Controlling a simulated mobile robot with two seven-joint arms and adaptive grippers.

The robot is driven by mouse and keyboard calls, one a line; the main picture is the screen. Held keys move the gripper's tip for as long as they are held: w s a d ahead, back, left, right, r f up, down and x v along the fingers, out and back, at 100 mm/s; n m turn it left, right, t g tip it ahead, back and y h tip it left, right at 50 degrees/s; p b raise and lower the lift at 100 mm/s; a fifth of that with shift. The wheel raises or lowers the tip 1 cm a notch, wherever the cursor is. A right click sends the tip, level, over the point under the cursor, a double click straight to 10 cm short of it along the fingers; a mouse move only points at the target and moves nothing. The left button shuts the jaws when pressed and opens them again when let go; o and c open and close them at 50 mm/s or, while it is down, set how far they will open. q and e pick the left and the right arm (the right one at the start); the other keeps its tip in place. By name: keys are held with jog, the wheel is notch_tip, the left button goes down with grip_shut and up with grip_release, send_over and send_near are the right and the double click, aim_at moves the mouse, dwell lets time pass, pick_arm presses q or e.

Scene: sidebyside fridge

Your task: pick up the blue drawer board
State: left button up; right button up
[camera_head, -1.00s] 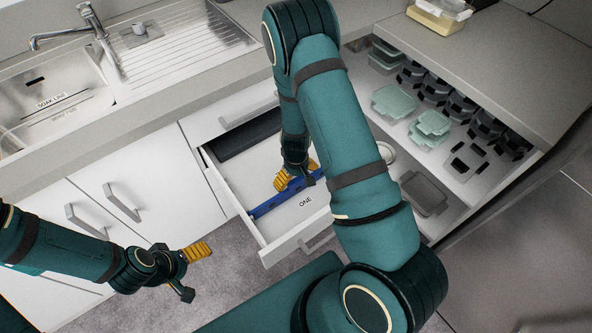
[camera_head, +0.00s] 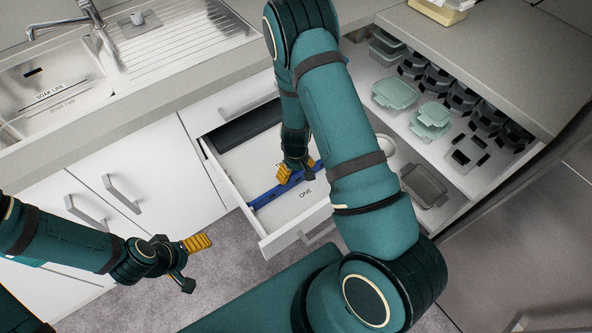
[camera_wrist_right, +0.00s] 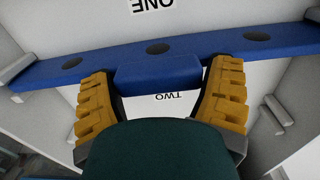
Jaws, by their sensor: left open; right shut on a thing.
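The blue drawer board (camera_head: 266,197) lies across the open white drawer (camera_head: 232,192), between its side walls. In the right wrist view the board (camera_wrist_right: 60,68) is a long blue bar with dark round holes and a raised middle block (camera_wrist_right: 158,70). My right gripper (camera_head: 296,174) is inside the drawer at the board. Its yellow fingers (camera_wrist_right: 160,95) are shut on the raised block, one on each side. My left gripper (camera_head: 190,262) is open and empty, above the floor in front of the cabinets, well away from the drawer.
The drawer floor carries labels, "ONE" (camera_head: 305,194) and, in the wrist view, "TWO" (camera_wrist_right: 177,96). A dark bar (camera_head: 245,128) lies at the drawer's back. To the right, another open drawer holds green containers (camera_head: 396,92) and several dark holders. A sink (camera_head: 50,95) is at the left.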

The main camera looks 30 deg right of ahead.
jog(key=shift+s+f, duration=0.15)
jog(key=shift+c, duration=0.6)
jog(key=shift+r+p, duration=0.5)
jog(key=shift+r, duration=0.1)
jog(key=shift+c, duration=0.6)
jog(key=shift+r+p, duration=2.1)
jog(key=shift+r, duration=0.65)
jog(key=shift+r, duration=0.1)
jog(key=shift+c, duration=0.2)
jog(key=shift+r+p, duration=1.55)
jog(key=shift+r, duration=0.4)
jog(key=shift+f, duration=0.1)
